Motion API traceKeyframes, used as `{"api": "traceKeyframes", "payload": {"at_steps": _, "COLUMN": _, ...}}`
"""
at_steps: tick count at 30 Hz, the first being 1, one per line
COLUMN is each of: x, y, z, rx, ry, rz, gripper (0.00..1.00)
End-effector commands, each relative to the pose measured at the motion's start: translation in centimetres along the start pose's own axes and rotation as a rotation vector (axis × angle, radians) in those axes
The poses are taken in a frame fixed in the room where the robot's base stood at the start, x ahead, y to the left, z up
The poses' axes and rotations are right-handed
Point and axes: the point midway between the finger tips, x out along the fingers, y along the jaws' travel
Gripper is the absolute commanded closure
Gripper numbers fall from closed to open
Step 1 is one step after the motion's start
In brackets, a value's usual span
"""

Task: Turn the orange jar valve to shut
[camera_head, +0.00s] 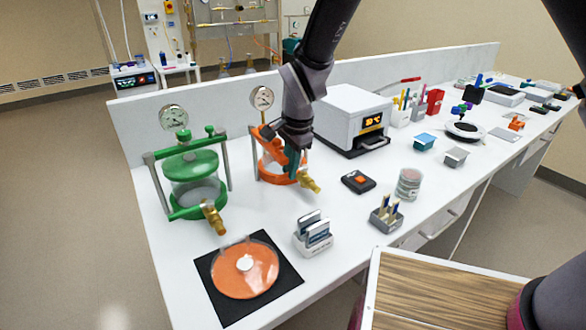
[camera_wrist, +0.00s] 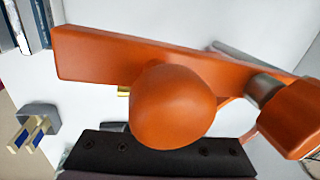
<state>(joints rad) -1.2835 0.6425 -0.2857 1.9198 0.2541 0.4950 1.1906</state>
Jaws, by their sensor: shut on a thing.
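The orange jar (camera_head: 270,150) stands on the white bench, with an orange clamp frame, a gauge (camera_head: 262,97) behind it and a brass valve (camera_head: 309,184) low at its front. My gripper (camera_head: 292,160) is over the front right of this jar and hides part of its top. In the wrist view a round orange knob (camera_wrist: 173,105) sits in front of the orange clamp bar (camera_wrist: 100,58), against my dark gripper (camera_wrist: 160,150). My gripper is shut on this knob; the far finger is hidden. A small brass piece (camera_wrist: 123,91) shows behind the bar.
A green jar (camera_head: 193,175) with its own brass valve stands to the left. In front are an orange disc on a black mat (camera_head: 222,310), a slide rack (camera_head: 313,236) and a small grey holder (camera_head: 386,215). A white oven-like box (camera_head: 350,110) stands close right.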

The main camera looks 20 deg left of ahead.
Motion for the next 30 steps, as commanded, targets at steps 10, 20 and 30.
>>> {"api": "traceKeyframes", "payload": {"at_steps": 10, "x": 0.03, "y": -0.50, "z": -0.05, "rx": 0.078, "ry": 0.016, "rz": -0.002, "gripper": 1.00}}
{"api": "traceKeyframes", "payload": {"at_steps": 20, "x": 0.03, "y": -0.55, "z": -0.07, "rx": 0.082, "ry": 0.017, "rz": -0.003, "gripper": 1.00}}
{"api": "traceKeyframes", "payload": {"at_steps": 30, "x": 0.07, "y": -0.47, "z": -0.03, "rx": 0.080, "ry": 0.016, "rz": -0.001, "gripper": 0.52}}
